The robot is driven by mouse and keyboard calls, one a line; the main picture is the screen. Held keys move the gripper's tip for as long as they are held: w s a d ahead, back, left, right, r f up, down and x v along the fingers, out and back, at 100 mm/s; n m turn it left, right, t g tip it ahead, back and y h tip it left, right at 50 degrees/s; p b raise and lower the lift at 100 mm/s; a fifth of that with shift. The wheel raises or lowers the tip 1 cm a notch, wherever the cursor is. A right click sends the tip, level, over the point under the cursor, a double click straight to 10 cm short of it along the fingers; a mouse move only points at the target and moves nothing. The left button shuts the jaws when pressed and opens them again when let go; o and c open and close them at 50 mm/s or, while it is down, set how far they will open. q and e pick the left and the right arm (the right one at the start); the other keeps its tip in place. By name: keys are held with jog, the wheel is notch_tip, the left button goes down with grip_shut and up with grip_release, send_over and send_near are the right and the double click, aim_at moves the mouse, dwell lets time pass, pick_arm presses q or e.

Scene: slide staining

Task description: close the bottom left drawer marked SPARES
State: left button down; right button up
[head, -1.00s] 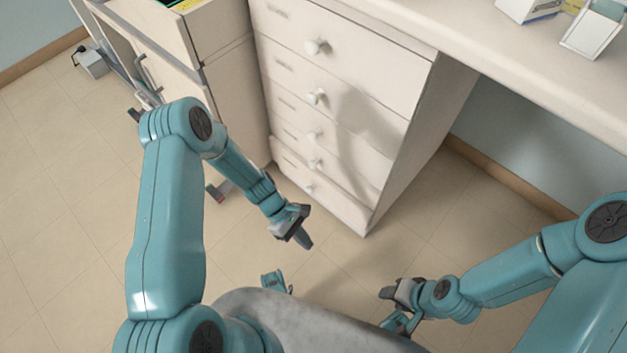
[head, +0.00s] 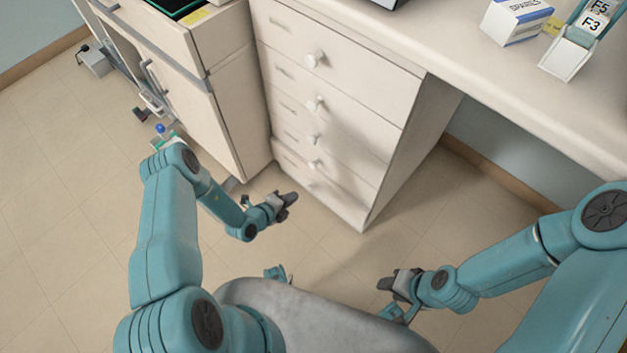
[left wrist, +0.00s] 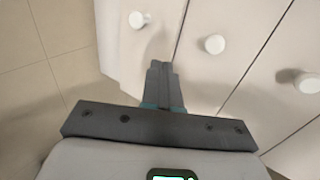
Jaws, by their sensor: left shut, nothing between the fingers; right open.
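The white drawer stack (head: 340,110) stands under the desk, with round knobs down its front. Its bottom drawer (head: 325,198) is nearest the floor and seems to stand slightly out from the drawers above; the exact gap is unclear. No SPARES marking is legible on it. My left gripper (head: 290,198) is shut and empty, just in front of the bottom drawer's left part. In the left wrist view, my shut fingers (left wrist: 163,85) point toward the drawer fronts, with the lowest visible knob (left wrist: 139,19) ahead; contact cannot be told. My right gripper (head: 388,284) is open and empty, low at the right.
A white cabinet (head: 215,110) with a metal handle stands left of the drawers. The desk (head: 480,60) overhangs at the right and carries a box (head: 517,20) lettered SPARES and a white holder (head: 572,48). Tiled floor (head: 320,255) is clear before the drawers.

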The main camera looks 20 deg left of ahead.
pick_arm(q)
jog(key=b, duration=0.3)
send_near(319, 178)
notch_tip(319, 178, down, 3)
jog(key=w, duration=0.2)
jog(key=w+d, duration=0.1)
jog(key=shift+w+d+f, duration=0.1)
jog(key=shift+w+d, duration=0.2)
jog(key=shift+w+d+b, duration=0.25)
jog(key=shift+w+b, duration=0.15)
jog(key=shift+w, duration=0.35)
jog(key=shift+w, duration=0.1)
